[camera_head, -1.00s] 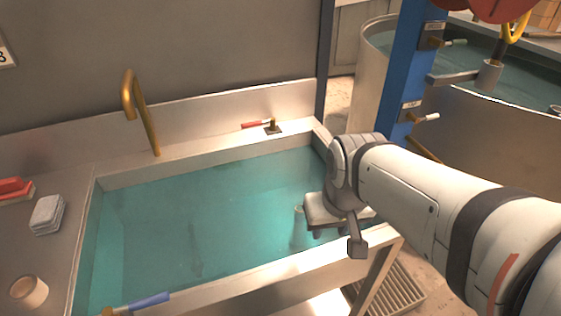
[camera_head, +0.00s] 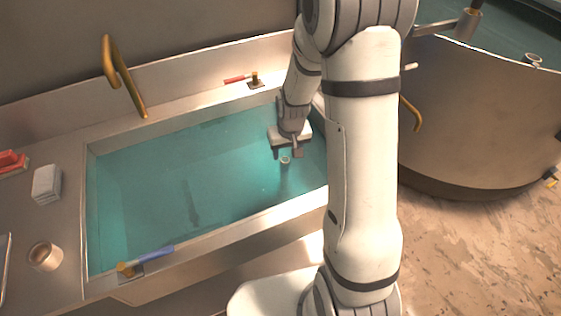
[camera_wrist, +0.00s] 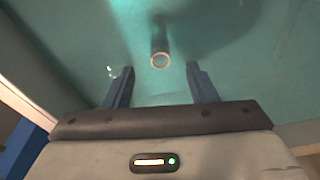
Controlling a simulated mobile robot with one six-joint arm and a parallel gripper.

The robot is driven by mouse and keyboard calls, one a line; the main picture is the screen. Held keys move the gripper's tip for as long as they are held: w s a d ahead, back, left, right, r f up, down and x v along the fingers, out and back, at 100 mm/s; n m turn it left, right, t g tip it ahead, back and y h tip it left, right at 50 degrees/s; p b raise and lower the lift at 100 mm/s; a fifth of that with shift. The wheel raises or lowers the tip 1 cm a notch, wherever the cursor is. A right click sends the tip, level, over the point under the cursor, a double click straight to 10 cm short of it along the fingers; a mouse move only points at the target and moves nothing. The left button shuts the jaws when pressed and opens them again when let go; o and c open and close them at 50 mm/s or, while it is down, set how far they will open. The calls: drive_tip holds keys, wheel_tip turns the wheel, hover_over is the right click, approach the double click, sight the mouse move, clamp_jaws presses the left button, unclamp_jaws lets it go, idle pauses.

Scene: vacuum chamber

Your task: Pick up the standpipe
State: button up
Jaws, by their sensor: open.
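The standpipe (camera_head: 285,164) is a thin upright tube in the water-filled sink, near its right end, with a pale ring at its top. In the wrist view the standpipe's rim (camera_wrist: 161,60) shows as a round open ring, with its dark body running down into the water. My gripper (camera_head: 291,152) is over the right part of the sink, just behind the standpipe in the head view. In the wrist view my gripper (camera_wrist: 160,69) has its two fingers apart, with the rim in line with the gap between them. Nothing is held. Exact height above the rim is unclear.
The sink rim (camera_head: 215,225) surrounds the teal water. A gold faucet (camera_head: 122,75) stands at the back left. A cup (camera_head: 45,256) sits on the left counter.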

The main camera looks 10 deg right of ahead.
sight(285, 167)
drive_tip(key=f, duration=0.2)
drive_tip(key=w+f, duration=0.1)
drive_tip(key=shift+w+f+p, duration=0.2)
drive_tip(key=shift+f+p, duration=0.15)
drive_tip(key=shift+f, duration=0.05)
drive_tip(key=shift+w+f+p, duration=0.25)
drive_tip(key=shift+f+p, duration=0.05)
drive_tip(key=shift+f, duration=1.05)
drive_tip(key=shift+w+f+p, duration=0.2)
drive_tip(key=shift+f+p, duration=0.1)
drive_tip(key=shift+f, duration=1)
drive_tip(key=shift+w+f+p, duration=0.25)
drive_tip(key=shift+f+p, duration=0.05)
drive_tip(key=shift+f, duration=1.05)
drive_tip(key=shift+c, duration=0.2)
clamp_jaws()
